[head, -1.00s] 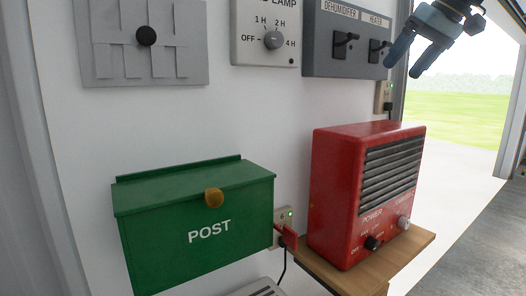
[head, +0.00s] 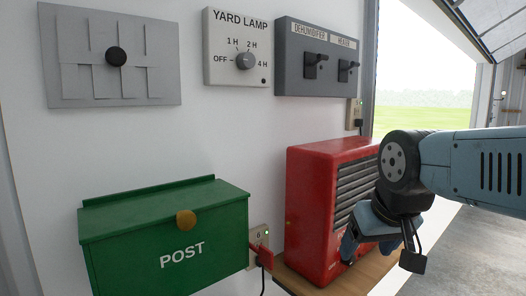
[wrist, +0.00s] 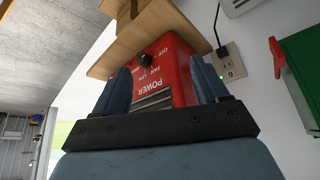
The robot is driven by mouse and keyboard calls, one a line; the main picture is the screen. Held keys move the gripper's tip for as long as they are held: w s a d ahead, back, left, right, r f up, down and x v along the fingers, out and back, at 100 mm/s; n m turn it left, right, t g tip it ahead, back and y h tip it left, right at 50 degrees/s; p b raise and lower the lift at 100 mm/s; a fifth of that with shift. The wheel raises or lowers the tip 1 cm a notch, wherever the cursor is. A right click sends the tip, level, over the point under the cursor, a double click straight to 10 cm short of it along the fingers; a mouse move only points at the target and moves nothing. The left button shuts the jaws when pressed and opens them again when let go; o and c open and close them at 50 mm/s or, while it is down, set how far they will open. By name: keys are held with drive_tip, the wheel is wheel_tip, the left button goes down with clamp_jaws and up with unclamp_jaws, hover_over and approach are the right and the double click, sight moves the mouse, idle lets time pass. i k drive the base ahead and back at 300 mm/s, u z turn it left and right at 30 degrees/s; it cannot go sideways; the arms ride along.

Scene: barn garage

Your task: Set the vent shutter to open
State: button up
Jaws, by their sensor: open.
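The vent shutter (head: 82,84) is a grey plate on the white wall at the upper left of the head view. It has several upright slats and a round black knob (head: 116,56) near its middle. I cannot tell its setting, as no marks show. My gripper (head: 375,245) is at the lower right of the head view, in front of the red heater and far from the shutter. In the wrist view its two blue fingers (wrist: 160,88) stand wide apart with nothing between them but the heater beyond. The shutter is not in the wrist view.
A green post box (head: 165,235) hangs below the shutter. A yard lamp dial (head: 222,75) and a grey two-switch box (head: 286,80) are to the shutter's right. The red heater (head: 310,190) stands on a wooden shelf (head: 295,283). The wall around the shutter is clear.

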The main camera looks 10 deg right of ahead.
sight(124, 57)
drive_tip(key=u, duration=0.5)
drive_tip(key=k, duration=1.1)
drive_tip(key=u, duration=0.7)
drive_tip(key=i, duration=1)
drive_tip(key=z, duration=0.1)
